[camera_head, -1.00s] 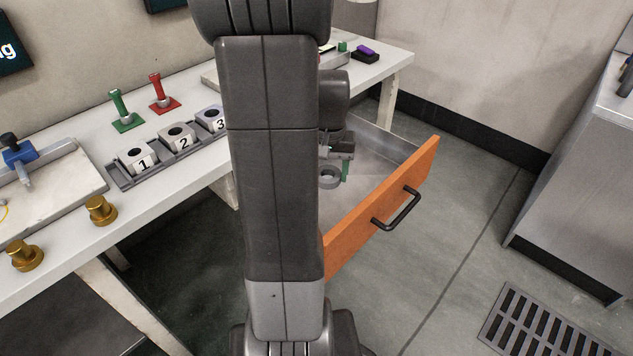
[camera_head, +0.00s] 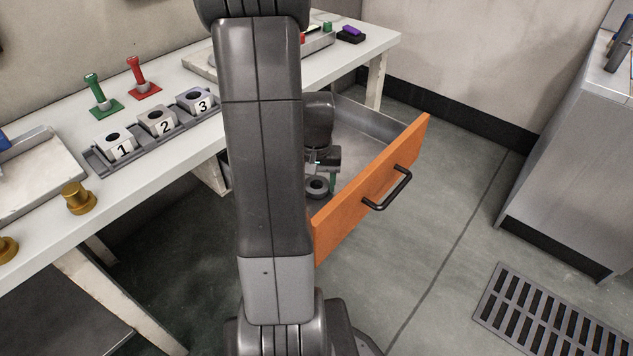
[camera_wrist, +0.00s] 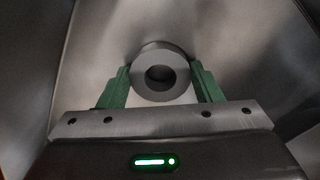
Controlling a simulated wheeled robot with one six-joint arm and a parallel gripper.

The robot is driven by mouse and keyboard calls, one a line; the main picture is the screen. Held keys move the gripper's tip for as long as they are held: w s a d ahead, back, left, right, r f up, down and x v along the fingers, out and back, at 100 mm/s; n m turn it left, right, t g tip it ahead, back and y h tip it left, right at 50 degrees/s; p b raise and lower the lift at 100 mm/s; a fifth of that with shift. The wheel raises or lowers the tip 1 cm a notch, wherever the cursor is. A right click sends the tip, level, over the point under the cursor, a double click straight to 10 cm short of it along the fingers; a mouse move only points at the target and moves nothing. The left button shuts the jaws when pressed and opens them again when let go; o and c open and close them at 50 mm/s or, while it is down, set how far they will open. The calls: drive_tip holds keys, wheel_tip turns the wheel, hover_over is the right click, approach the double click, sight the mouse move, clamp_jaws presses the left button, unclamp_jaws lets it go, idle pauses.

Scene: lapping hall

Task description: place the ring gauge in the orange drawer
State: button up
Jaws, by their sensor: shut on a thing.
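The ring gauge (camera_wrist: 141,82) is a grey ring with a round hole, seen between the green fingers of my gripper (camera_wrist: 160,88) in the wrist view. My gripper is shut on it. In the head view the ring gauge (camera_head: 317,185) and my gripper (camera_head: 328,178) are inside the open orange drawer (camera_head: 365,195), low behind its front panel. Whether the ring touches the drawer floor I cannot tell. My arm hides the drawer's left part.
The bench (camera_head: 60,180) on the left holds a rack of numbered blocks (camera_head: 158,122), a green stand (camera_head: 103,104), a red stand (camera_head: 143,88) and a brass knob (camera_head: 79,198). A metal cabinet (camera_head: 575,160) stands right, with a floor grate (camera_head: 535,322) before it.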

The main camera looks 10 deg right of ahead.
drive_tip(key=shift+f, duration=0.1)
drive_tip(key=o, duration=1.1)
wheel_tip(320, 180, up, 12)
drive_tip(key=p, duration=0.3)
